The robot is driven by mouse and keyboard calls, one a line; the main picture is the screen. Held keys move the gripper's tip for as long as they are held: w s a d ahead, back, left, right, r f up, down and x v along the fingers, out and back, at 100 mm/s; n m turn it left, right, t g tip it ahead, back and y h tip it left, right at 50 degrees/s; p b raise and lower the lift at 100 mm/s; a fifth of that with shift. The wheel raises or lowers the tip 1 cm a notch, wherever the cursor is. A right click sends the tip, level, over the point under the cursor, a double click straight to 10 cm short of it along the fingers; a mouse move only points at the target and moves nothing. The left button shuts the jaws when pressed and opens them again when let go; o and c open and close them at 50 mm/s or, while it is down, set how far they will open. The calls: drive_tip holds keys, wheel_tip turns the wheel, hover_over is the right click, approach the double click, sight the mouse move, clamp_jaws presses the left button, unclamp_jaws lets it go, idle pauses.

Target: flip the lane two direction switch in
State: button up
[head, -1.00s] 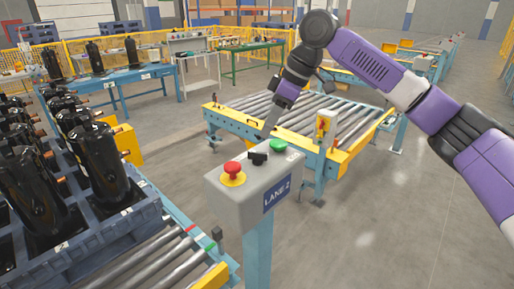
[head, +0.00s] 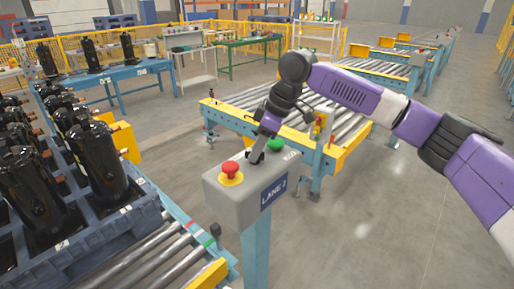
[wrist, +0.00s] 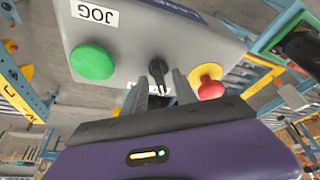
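The lane 2 control box (head: 240,190) is a grey box on a blue post, with a "LANE 2" label on its front. Its black direction switch (wrist: 157,70) sits between the green button (wrist: 92,62) and the red stop button on a yellow base (wrist: 208,87). In the head view my gripper (head: 256,155) points down at the switch and mostly hides it. In the wrist view its two fingers (wrist: 158,88) are apart, with the switch lever showing between their tips. I cannot tell whether either finger touches it.
At the left, a blue pallet (head: 100,228) of black compressors stands on a roller conveyor (head: 165,262). Behind the box is another roller conveyor (head: 250,105) with yellow side rails. The grey floor to the right is clear.

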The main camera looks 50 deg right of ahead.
clamp_jaws()
drive_tip(key=shift+m, duration=0.3)
drive_tip(key=m, duration=0.1)
drive_tip(key=m+h, duration=0.1)
drive_tip(key=shift+a+m+t+p, duration=0.2)
drive_tip(key=shift+m+t+p, duration=0.1)
drive_tip(key=m+h+p, duration=0.1)
drive_tip(key=m+h, duration=0.1)
drive_tip(key=m, duration=0.2)
drive_tip(key=shift+a, duration=0.1)
drive_tip(key=m+h, duration=0.1)
drive_tip(key=m, duration=0.3)
drive_tip(key=shift+m+g+h, duration=0.5)
drive_tip(key=shift+m+h, duration=0.4)
drive_tip(key=shift+m, duration=1.1)
